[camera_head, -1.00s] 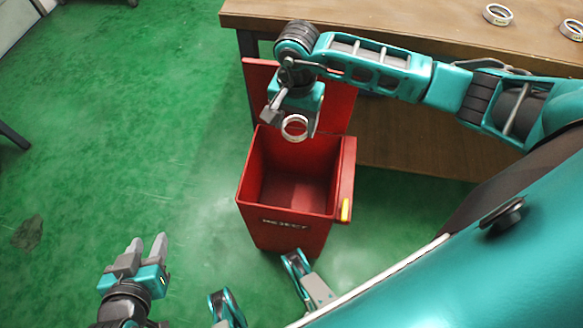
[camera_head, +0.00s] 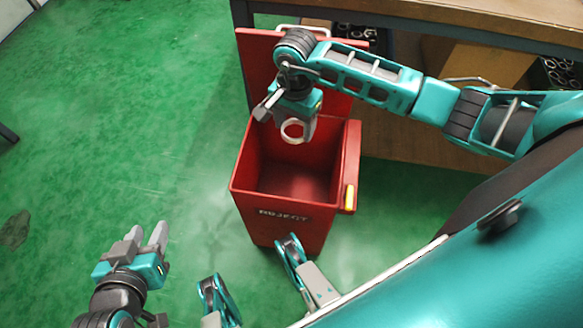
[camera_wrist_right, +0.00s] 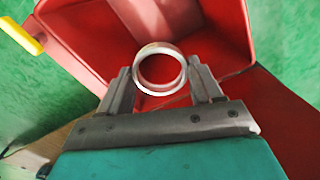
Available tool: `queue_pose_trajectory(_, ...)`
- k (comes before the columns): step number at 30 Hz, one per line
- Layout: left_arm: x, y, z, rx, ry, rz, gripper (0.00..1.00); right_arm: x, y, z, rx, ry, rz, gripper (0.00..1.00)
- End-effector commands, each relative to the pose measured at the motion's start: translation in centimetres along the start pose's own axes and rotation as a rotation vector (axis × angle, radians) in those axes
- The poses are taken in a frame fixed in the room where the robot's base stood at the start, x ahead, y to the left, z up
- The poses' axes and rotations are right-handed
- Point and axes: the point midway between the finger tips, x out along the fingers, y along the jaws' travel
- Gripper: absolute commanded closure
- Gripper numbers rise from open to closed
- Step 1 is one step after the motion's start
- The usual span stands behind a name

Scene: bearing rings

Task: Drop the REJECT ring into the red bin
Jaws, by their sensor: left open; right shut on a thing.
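A red bin (camera_head: 264,213) marked REJECT stands on the floor with its lid raised at the back; it also shows in the right wrist view (camera_wrist_right: 80,50). My right gripper (camera_head: 290,128) is over the bin's opening, toward its back. It is shut on a pale metal ring (camera_head: 292,139), which also shows between the two fingers in the right wrist view (camera_wrist_right: 160,92). Any writing on the ring cannot be read. My left gripper (camera_head: 146,238) is open and empty above the floor, left of the bin and lower in the head view.
A wooden table (camera_head: 480,20) stands behind the bin at the upper right. Dark crates with several rings (camera_head: 560,72) show beneath its top. Green floor (camera_head: 130,120) is free left of the bin. The bin has a yellow patch (camera_head: 349,197) at its right edge.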

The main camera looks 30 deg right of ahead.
Motion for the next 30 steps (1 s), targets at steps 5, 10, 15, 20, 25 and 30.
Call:
queue_pose_trajectory(5, 0.0, 0.2, -0.3, -0.004, 0.007, 0.003, 0.60, 0.0, 0.0, 0.0, 0.000, 0.000, -0.001, 0.69)
queue_pose_trajectory(10, 0.0, 0.1, -0.4, -0.003, 0.008, 0.002, 0.60, 0.0, 0.0, 0.0, -0.001, 0.000, -0.001, 0.26)
queue_pose_trajectory(15, 0.0, 0.0, -0.4, -0.003, 0.010, -0.002, 0.60, 0.0, 0.0, 0.0, -0.001, 0.001, 0.000, 0.09)
queue_pose_trajectory(20, 0.1, -0.2, -0.4, -0.002, 0.011, -0.004, 0.60, 0.0, 0.0, 0.0, -0.001, 0.001, 0.000, 0.06)
queue_pose_trajectory(25, 0.0, -0.2, -0.5, -0.001, 0.010, -0.006, 0.60, -0.2, 0.0, -0.1, -0.001, 0.001, 0.000, 0.06)
queue_pose_trajectory(30, -0.4, -0.3, -1.0, 0.000, 0.011, -0.008, 0.60, -2.6, 0.0, -0.1, -0.003, 0.004, -0.002, 0.06)
